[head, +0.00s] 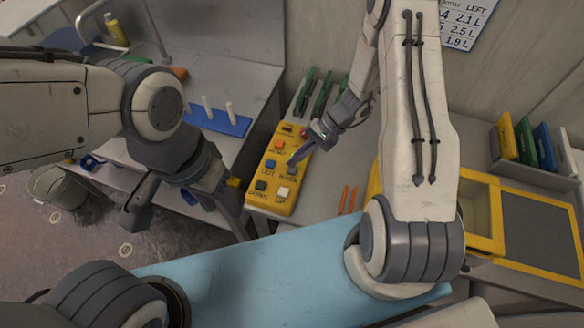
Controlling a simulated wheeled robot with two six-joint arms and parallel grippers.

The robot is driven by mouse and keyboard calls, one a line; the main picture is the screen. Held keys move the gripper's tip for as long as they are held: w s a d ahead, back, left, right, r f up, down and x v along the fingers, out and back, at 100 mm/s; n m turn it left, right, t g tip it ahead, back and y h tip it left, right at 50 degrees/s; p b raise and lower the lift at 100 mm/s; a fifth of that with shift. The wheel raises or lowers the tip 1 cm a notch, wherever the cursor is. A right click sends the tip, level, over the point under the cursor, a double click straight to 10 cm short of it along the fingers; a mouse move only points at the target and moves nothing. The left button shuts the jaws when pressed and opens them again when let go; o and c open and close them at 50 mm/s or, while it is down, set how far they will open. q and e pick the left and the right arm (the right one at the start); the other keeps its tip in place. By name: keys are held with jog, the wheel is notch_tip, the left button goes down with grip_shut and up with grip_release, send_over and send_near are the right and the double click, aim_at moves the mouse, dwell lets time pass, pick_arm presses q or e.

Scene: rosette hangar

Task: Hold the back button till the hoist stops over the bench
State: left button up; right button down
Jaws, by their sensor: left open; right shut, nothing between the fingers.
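The yellow control box (272,190) lies on the grey surface in the middle of the head view, with several coloured, labelled buttons. The back button (292,169) is on its right side, above the word BACK and partly covered by my finger. My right gripper (294,161) is shut and empty, pointing down and left with its tip at that button. I cannot tell whether it presses the button down. My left gripper (187,225) is open and empty, left of the box. The bench (235,78) extends at the upper left. I cannot make out the hoist.
A blue rack with white pegs (218,121) stands on the bench. Green-handled tools (322,92) lie behind the box, and orange sticks (347,200) lie right of it. A yellow-framed case (483,243) and coloured binders (524,140) are at the right. A bucket (62,186) stands at the left.

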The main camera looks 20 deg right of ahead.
dwell(0.3)
jog(key=shift+f+b, duration=0.4)
jog(key=shift+b, duration=0.15)
